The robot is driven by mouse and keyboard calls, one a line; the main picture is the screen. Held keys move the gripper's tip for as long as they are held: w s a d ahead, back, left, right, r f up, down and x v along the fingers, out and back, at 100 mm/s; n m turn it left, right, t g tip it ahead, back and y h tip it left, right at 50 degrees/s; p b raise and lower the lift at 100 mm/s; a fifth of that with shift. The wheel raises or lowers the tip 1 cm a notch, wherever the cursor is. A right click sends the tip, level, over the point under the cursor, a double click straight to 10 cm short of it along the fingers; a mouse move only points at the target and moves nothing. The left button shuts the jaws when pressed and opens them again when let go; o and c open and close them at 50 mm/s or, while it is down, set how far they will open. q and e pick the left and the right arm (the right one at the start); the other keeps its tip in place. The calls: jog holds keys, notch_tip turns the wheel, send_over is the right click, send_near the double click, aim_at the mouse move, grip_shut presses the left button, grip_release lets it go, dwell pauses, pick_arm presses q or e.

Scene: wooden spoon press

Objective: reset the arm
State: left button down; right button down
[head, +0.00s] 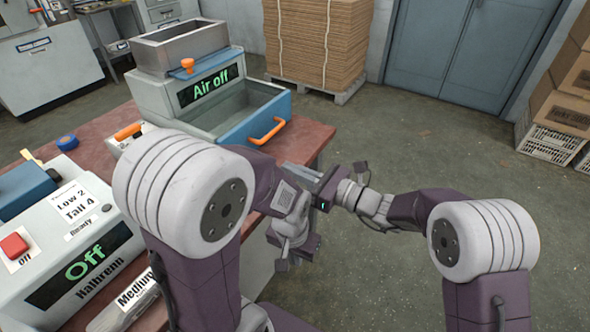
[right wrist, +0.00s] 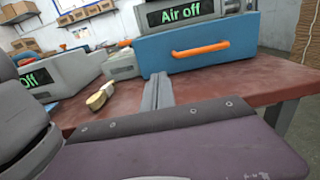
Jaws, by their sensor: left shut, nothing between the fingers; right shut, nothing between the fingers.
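My left gripper (head: 283,264) is the lower one in the head view, just off the table's right edge, pointing down. It is shut and holds nothing that I can see. My right gripper (head: 290,168) is above it, reaching left over the table's right edge, with its fingers together and empty. In the right wrist view its shut fingers (right wrist: 158,90) point at the blue drawer (right wrist: 197,49) with an orange handle, apart from it. The two arms are close together, and a purple arm link of mine fills the bottom of the right wrist view.
The red-brown table (head: 100,157) bears the machine reading "Air off" (head: 209,85) and the one reading "Off" (head: 92,258). A brush-like wooden thing (right wrist: 100,96) lies on it. Stacked cardboard (head: 318,40) stands behind. The floor (head: 430,150) to the right is clear.

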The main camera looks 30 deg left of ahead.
jog(key=shift+d+f, duration=0.1)
jog(key=shift+d, duration=0.1)
